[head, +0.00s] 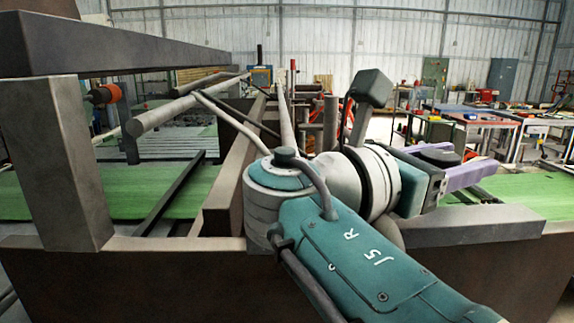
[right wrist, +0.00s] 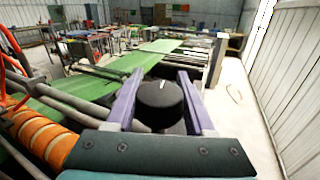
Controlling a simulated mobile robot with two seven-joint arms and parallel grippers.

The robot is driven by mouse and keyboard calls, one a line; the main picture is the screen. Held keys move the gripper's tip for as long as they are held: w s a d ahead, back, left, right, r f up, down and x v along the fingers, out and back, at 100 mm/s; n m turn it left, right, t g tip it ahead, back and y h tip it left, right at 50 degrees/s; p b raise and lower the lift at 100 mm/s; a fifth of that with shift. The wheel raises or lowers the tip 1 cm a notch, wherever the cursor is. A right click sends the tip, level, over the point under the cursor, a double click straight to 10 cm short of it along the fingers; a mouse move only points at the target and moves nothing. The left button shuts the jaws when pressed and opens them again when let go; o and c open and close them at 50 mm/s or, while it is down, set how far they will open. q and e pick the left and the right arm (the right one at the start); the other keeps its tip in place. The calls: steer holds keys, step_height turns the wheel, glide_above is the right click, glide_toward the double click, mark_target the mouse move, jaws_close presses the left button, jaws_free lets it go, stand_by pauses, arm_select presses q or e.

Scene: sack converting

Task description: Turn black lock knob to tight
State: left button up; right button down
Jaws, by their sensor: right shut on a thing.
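The black lock knob (right wrist: 160,94) is a round, dark knob with a small pale mark on its top. It sits between the two purple fingers of my right gripper (right wrist: 160,76), which is shut on it. In the head view the knob (head: 437,156) shows between the purple fingers of the right gripper (head: 462,162), beyond the wrist. The lower part of the knob and its mount are hidden. I cannot tell from these views how tight it is. My left gripper is not in view.
A dark metal frame (head: 65,165) stands at the left of the head view, with a beam across the top. Green sheet (head: 530,190) runs behind it. An orange-wrapped roller (right wrist: 40,135) lies left of the gripper in the wrist view. Workbenches (head: 490,125) stand farther back.

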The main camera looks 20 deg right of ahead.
steer(key=shift+s+m+g+b, duration=0.1)
steer(key=shift+m+g+b, duration=0.25)
steer(key=shift+g, duration=0.25)
steer(key=shift+c, duration=1.3)
jaws_free()
steer(key=shift+r, duration=0.3)
step_height(320, 180, up, 20)
steer(key=b, duration=0.2)
steer(key=shift+f, duration=0.25)
